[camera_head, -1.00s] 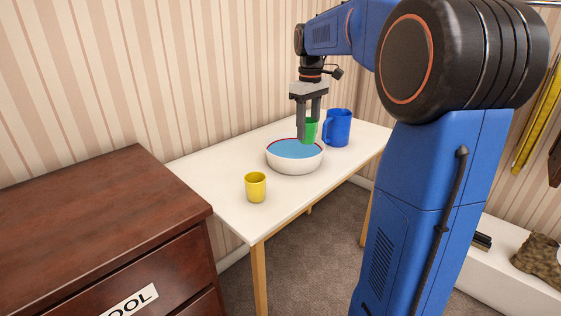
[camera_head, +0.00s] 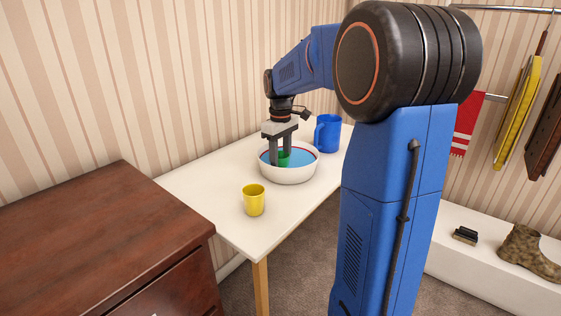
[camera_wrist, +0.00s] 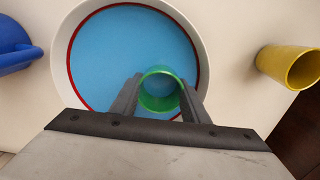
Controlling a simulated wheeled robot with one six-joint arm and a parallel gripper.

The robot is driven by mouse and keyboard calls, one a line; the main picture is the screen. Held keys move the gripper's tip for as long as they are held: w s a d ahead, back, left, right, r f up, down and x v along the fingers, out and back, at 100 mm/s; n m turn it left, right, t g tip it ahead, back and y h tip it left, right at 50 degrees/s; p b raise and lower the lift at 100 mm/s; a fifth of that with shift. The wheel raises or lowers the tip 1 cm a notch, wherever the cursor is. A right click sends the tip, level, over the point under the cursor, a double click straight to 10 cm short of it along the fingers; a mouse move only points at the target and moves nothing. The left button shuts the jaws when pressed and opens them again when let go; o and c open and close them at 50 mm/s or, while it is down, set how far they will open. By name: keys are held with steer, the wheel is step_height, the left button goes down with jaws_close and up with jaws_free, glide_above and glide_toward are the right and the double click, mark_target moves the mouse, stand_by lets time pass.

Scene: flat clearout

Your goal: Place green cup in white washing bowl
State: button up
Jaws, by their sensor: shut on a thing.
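The green cup (camera_wrist: 160,92) is between the fingers of my gripper (camera_wrist: 158,100), which is shut on it. In the head view the green cup (camera_head: 284,158) is low inside the white washing bowl (camera_head: 290,174), partly hidden by the fingers of my gripper (camera_head: 280,157). The bowl has a red inner line and blue water or a blue floor. In the wrist view the cup is over the near part of the white washing bowl (camera_wrist: 203,50). I cannot tell whether the cup touches the bowl's bottom.
A yellow cup (camera_head: 254,200) stands on the white table (camera_head: 222,217) in front of the bowl. A blue jug (camera_head: 328,134) stands behind it to the right. A brown dresser (camera_head: 95,225) is at the left. A white bench (camera_head: 440,258) with a boot (camera_head: 527,252) is at the right.

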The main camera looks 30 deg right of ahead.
steer(key=o, duration=0.8)
step_height(320, 180, up, 12)
steer(key=s+a+t, duration=0.1)
steer(key=s+a, duration=0.4)
steer(key=s, duration=0.2)
steer(key=shift+s+a+f+m+t, duration=0.65)
steer(key=shift+s+a+f, duration=0.95)
steer(key=shift+s+f, duration=1.6)
steer(key=shift+s+a+f+m+t, duration=0.65)
steer(key=shift+s+a+f, duration=1.2)
steer(key=shift+s, duration=2.55)
steer(key=shift+s+a+f+m+t, duration=0.65)
steer(key=shift+s+a+f, duration=0.75)
steer(key=shift+s+f, duration=1.9)
